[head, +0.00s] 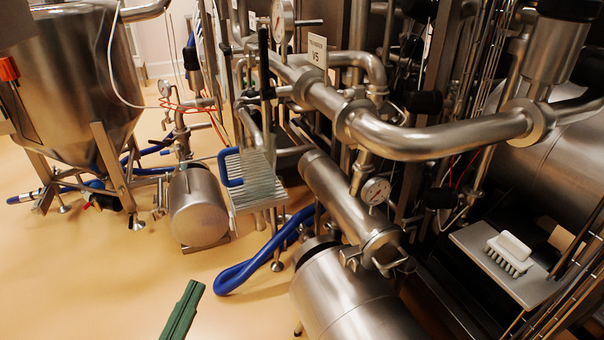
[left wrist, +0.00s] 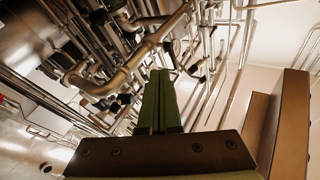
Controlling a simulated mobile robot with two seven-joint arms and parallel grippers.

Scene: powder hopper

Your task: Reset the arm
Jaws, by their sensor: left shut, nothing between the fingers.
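My left gripper (head: 184,312) shows at the bottom of the head view as a pair of green fingers pressed together, over the tan floor. In the left wrist view its green fingers (left wrist: 159,98) are shut side by side with nothing between them, pointing up toward steel pipework. It touches nothing that I can see. My right gripper is in neither view.
A steel hopper (head: 75,85) stands at the left. Thick pipes (head: 440,138) with gauges and a V5 sign (head: 316,52) fill the middle and right. A white brush (head: 510,251) lies on a metal shelf (head: 477,240). A blue hose (head: 262,262) lies on the floor. The front-left floor (head: 90,285) is clear.

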